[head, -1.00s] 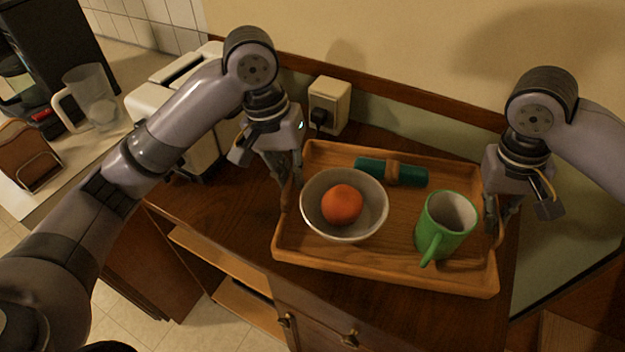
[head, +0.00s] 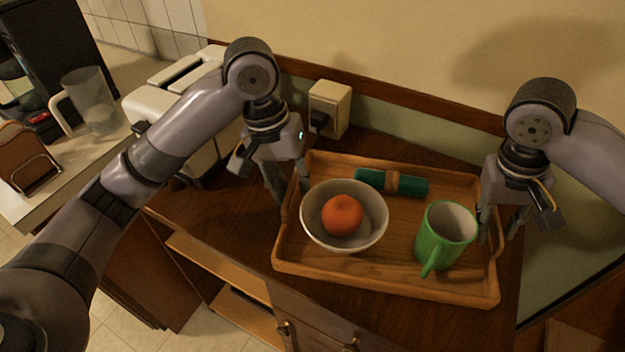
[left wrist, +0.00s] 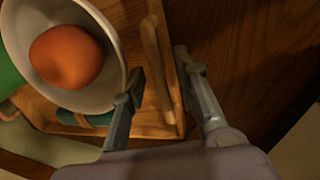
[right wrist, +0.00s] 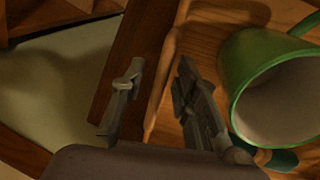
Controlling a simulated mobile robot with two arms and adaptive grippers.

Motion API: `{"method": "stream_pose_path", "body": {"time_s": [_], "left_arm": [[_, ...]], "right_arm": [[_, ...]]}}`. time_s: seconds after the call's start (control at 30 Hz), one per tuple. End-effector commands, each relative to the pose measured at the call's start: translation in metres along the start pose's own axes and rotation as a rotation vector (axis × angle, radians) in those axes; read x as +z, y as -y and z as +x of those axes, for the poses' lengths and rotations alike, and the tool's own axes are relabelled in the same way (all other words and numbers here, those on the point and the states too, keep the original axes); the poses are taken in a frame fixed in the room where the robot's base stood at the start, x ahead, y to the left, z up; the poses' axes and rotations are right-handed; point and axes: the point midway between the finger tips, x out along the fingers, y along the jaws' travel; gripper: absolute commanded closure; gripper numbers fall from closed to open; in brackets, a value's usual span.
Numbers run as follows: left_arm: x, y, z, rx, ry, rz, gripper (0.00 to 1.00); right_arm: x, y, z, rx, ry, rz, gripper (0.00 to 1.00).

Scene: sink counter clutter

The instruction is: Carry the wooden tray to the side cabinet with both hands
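The wooden tray (head: 385,286) lies on the dark side cabinet top (head: 225,215). It carries a pale bowl (head: 318,228) with an orange fruit (head: 343,215), a green mug (head: 440,245) and a rolled teal napkin (head: 412,187) with a brown band. My left gripper (head: 292,196) is open at the tray's left end; in the left wrist view its fingers stand apart on either side of the handle (left wrist: 152,60). My right gripper (head: 498,238) is open at the right end; in the right wrist view its fingers stand apart astride the tray's end wall (right wrist: 165,75).
A white toaster (head: 180,105) stands behind my left arm. A wall outlet with a plug (head: 330,108) is behind the tray. A glass pitcher (head: 92,105) and a brown napkin holder (head: 30,160) stand on the counter at left. The cabinet's open shelves are below.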

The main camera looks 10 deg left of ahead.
Motion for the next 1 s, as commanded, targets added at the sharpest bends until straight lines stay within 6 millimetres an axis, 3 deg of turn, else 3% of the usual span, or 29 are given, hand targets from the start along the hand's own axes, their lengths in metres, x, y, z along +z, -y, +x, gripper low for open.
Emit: {"method": "stream_pose_path", "body": {"time_s": [0.6,0.83,1.0], "left_arm": [[-0.002,0.0,-0.105,-0.002,-0.003,-0.001,0.71],[-0.001,0.001,-0.118,-0.001,0.0,-0.001,0.71],[-0.001,0.0,-0.118,-0.001,0.001,-0.001,0.71]], "right_arm": [[0.0,0.0,0.0,0.0,0.0,0.0,0.71],[0.0,0.0,-0.003,0.0,-0.001,0.0,0.71],[-0.002,0.0,-0.024,0.001,-0.006,0.001,0.71]]}}
